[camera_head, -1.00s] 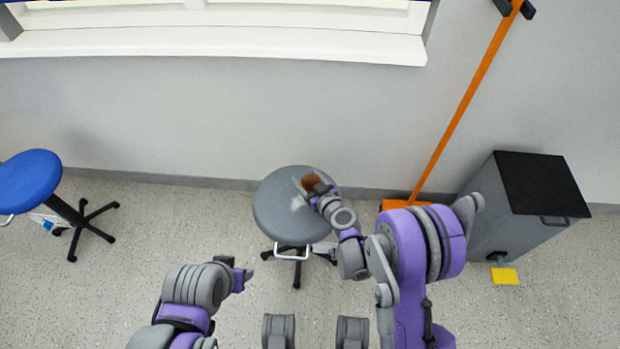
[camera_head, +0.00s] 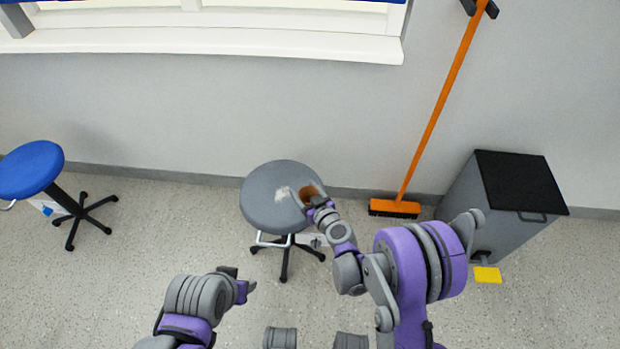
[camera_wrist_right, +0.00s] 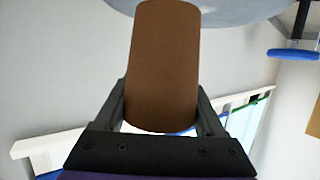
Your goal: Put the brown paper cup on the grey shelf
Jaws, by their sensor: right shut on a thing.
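The brown paper cup (camera_head: 308,193) shows in the head view at the right side of the grey stool's seat. It fills the middle of the right wrist view (camera_wrist_right: 163,65). My right gripper (camera_head: 312,200) is shut on the cup, with one finger on each side of it. In the right wrist view the grey seat shows behind the far end of the cup. I cannot tell whether the cup touches the seat. My left gripper (camera_head: 246,284) is low in the head view, away from the stool, and its fingers are too unclear to judge. I see no grey shelf.
The round grey stool (camera_head: 265,205) stands near the wall with a pale patch on its seat. A blue stool (camera_head: 30,168) is at the far left. An orange broom (camera_head: 435,120) leans on the wall. A grey pedal bin (camera_head: 480,215) stands at the right. Floor between the stools is clear.

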